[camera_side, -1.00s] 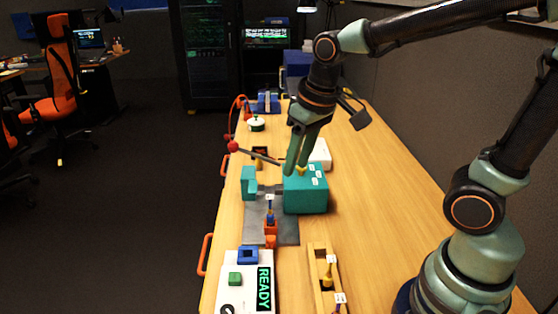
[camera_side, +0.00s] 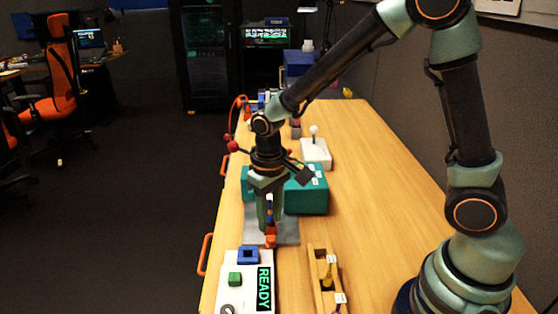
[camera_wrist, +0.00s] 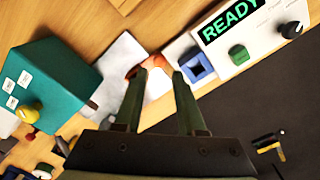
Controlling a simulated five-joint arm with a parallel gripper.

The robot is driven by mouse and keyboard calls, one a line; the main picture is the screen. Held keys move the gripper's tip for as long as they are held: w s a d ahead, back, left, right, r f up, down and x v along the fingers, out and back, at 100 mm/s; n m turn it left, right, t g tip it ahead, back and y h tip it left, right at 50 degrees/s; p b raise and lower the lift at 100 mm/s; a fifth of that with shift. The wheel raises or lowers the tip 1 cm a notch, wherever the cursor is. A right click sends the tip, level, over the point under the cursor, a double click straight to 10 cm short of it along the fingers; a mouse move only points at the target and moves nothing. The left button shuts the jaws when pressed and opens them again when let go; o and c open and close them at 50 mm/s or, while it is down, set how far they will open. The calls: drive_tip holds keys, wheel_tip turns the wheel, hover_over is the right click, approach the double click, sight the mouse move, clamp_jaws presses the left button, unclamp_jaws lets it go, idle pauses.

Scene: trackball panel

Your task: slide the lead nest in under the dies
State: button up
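The orange-red nest (camera_side: 270,240) sits on the grey plate (camera_side: 288,230) in front of the teal press (camera_side: 307,195). In the wrist view the nest (camera_wrist: 153,62) shows just beyond my fingertips. My gripper (camera_side: 268,222) points down over the plate, in front of the press. In the wrist view its two fingers (camera_wrist: 158,72) stand apart with a gap between them, so it is open. I cannot tell whether either finger touches the nest. The dies are hidden behind my gripper in the side view. The lead is mostly hidden.
A white panel (camera_side: 235,268) with a READY display (camera_side: 264,287), a green button (camera_side: 235,279) and a blue square socket (camera_side: 248,255) lies nearer the camera. A wooden rack (camera_side: 318,265) stands to its right. A red lever ball (camera_side: 232,147) sticks out left. The right tabletop is clear.

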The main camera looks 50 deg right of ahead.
sight(271, 237)
drive_tip(key=shift+f, duration=2.7)
clamp_jaws()
drive_tip(key=shift+r, duration=0.1)
